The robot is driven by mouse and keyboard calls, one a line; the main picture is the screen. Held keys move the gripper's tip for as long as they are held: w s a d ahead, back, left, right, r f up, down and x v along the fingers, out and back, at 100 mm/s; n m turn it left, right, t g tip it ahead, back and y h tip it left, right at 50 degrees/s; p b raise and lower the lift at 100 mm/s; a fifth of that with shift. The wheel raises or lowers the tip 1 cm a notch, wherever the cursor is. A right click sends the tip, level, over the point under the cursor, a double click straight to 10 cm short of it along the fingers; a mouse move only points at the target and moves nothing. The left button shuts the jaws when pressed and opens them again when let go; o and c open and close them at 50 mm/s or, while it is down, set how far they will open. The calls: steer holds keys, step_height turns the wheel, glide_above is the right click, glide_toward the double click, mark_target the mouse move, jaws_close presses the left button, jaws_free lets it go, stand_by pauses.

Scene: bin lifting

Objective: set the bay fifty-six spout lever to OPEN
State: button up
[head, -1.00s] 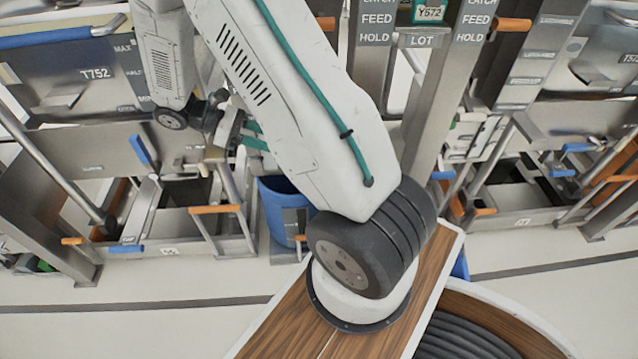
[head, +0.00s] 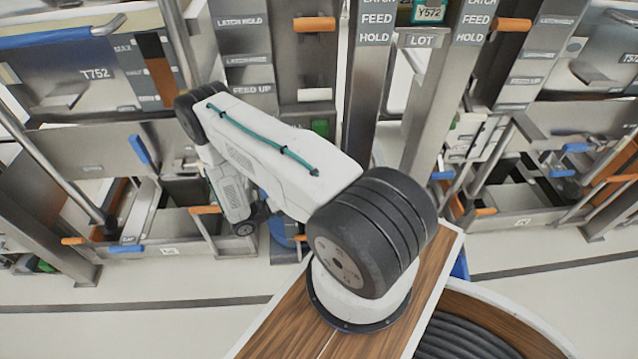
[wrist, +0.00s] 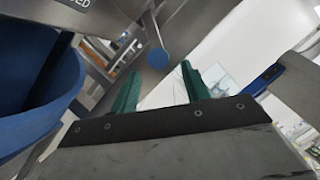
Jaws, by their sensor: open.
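My gripper (wrist: 161,74) is open, with two green fingers apart and nothing between them. In the wrist view a blue round knob (wrist: 158,58) on a metal part shows just beyond the fingertips; I cannot tell whether it belongs to the spout lever. A dark label at the top left ends in "SED" (wrist: 76,3). In the head view my arm hides the gripper. The left bay has a small number plate (head: 169,251) too small to read surely, with a blue handle (head: 125,248) and an orange handle (head: 205,210) near it.
A blue bin (wrist: 40,85) fills the left of the wrist view. A blue-gripped bar (wrist: 268,76) is at its right. In the head view, steel posts (head: 375,90) stand between the bays. Pale floor (head: 140,320) is clear in front.

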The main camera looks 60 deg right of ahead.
steer(key=x, duration=0.7)
steer(key=shift+s+d+r, duration=0.1)
steer(key=shift+d, duration=0.05)
jaws_close()
